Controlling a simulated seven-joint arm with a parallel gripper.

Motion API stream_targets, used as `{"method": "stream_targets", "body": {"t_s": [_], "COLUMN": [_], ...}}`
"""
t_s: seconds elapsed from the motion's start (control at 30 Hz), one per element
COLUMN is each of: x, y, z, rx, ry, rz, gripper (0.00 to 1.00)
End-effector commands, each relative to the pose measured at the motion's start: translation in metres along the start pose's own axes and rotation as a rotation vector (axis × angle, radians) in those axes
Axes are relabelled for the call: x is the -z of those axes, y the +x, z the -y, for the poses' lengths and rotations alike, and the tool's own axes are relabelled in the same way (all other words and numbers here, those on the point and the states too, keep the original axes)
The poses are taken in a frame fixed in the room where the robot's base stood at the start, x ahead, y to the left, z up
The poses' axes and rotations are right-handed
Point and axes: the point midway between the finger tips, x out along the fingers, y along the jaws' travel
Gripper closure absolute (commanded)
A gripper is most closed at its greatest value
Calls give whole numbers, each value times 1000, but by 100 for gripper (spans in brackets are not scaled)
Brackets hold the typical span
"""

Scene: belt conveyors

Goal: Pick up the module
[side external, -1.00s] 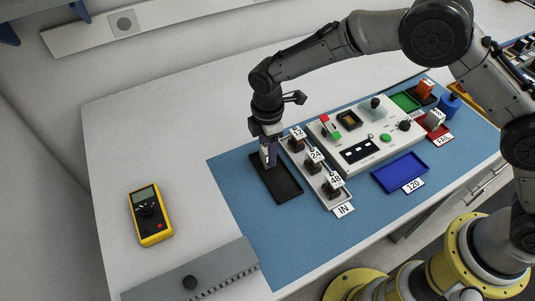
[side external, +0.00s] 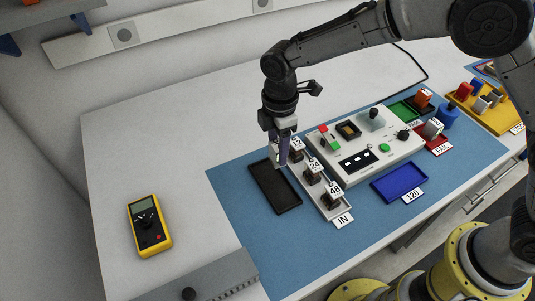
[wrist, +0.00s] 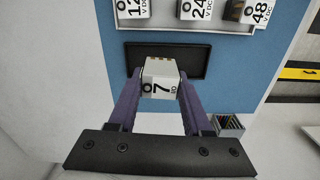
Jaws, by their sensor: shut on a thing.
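My gripper (wrist: 161,92) is shut on the module (wrist: 160,78), a small pale block with a dark "7" label and brownish marks along its top edge. In the wrist view it sits between the two purple fingers, in front of the shallow black tray (wrist: 190,62). In the side external view, my gripper (side external: 281,158) points down at the far end of the black tray (side external: 283,203), beside the IN rack. The module is small and mostly hidden by the fingers there. The visible floor of the tray is bare.
The white IN rack (side external: 338,212) with blocks marked 12, 24 and 48 stands close right of the tray. Beyond it are a test panel (side external: 385,165), a blue tray (side external: 398,182) and a red FAIL tray (side external: 440,143). A yellow multimeter (side external: 149,226) lies left.

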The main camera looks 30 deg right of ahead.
Motion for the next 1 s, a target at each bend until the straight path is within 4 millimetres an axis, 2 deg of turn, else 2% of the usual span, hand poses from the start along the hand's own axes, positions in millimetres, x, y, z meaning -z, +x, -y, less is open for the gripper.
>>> {"method": "stream_targets", "body": {"t_s": [0.03, 0.1, 0.3, 0.5, 0.7, 1.0], "x": [-6, -13, -37, -53, -60, -62], "y": [-14, -30, -46, -58, -63, -64], "z": [8, 20, 55, 79, 90, 92], "rx": [-5, -4, -2, -1, 0, 0], "ry": [0, 0, 0, 0, 0, 0], "rz": [-3, -2, -1, -1, 0, 0], "gripper": [100, 100, 100, 100, 100, 100]}}
